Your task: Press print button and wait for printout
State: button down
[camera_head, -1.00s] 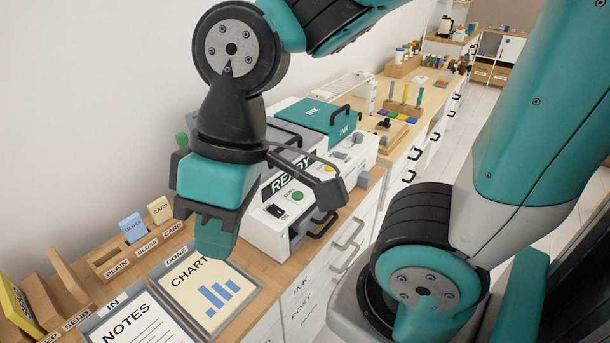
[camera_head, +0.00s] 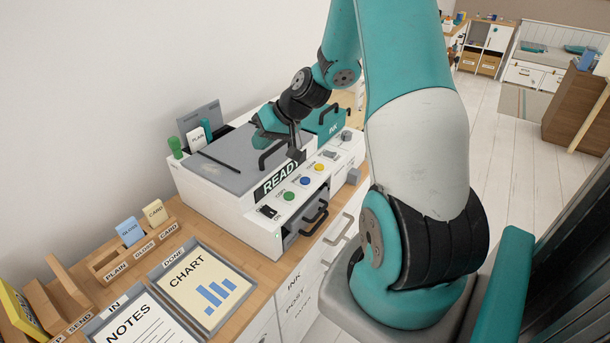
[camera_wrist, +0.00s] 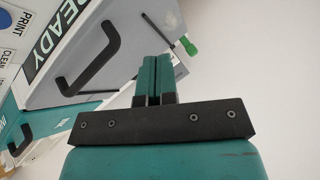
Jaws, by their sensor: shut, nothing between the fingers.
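The white and grey printer (camera_head: 215,205) stands on the wooden desk. Its display (camera_head: 280,181) reads READY. Its front panel carries a green button (camera_head: 289,196), a blue button (camera_head: 305,181) and a yellow button (camera_head: 318,167). In the wrist view the blue button (camera_wrist: 4,19) sits beside the word PRINT. My gripper (camera_head: 256,120) is over the rear right of the printer's grey lid, behind the button panel and away from the blue button. In the wrist view its teal fingers (camera_wrist: 152,62) are shut and empty. No fresh sheet shows at the printer's front.
A black lid handle (camera_head: 272,157) stands up below my gripper. The teal INK cover (camera_head: 331,120) is to the right. CHART (camera_head: 195,280) and NOTES (camera_head: 135,322) lie in trays at front left.

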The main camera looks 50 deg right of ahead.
aim_at(307, 179)
jog(key=s+d+f+m+t+h, duration=0.1)
jog(key=d+f+m, duration=0.1)
jog(key=d, duration=0.4)
jog(key=s+d+f+m+h, duration=0.1)
jog(key=s+d+f, duration=0.1)
jog(key=d, duration=0.5)
jog(key=shift+d+f+m+t+p, duration=0.15)
jog(key=shift+f+m+t+p, duration=0.3)
jog(key=shift+f, duration=0.45)
jog(key=shift+s+f, duration=0.1)
jog(key=shift+s, duration=0.05)
notch_tip(307, 179, down, 9)
jog(key=b, duration=0.6)
jog(key=shift+r, duration=0.2)
jog(key=shift+f+b, duration=0.45)
jog(key=shift+b, duration=0.1)
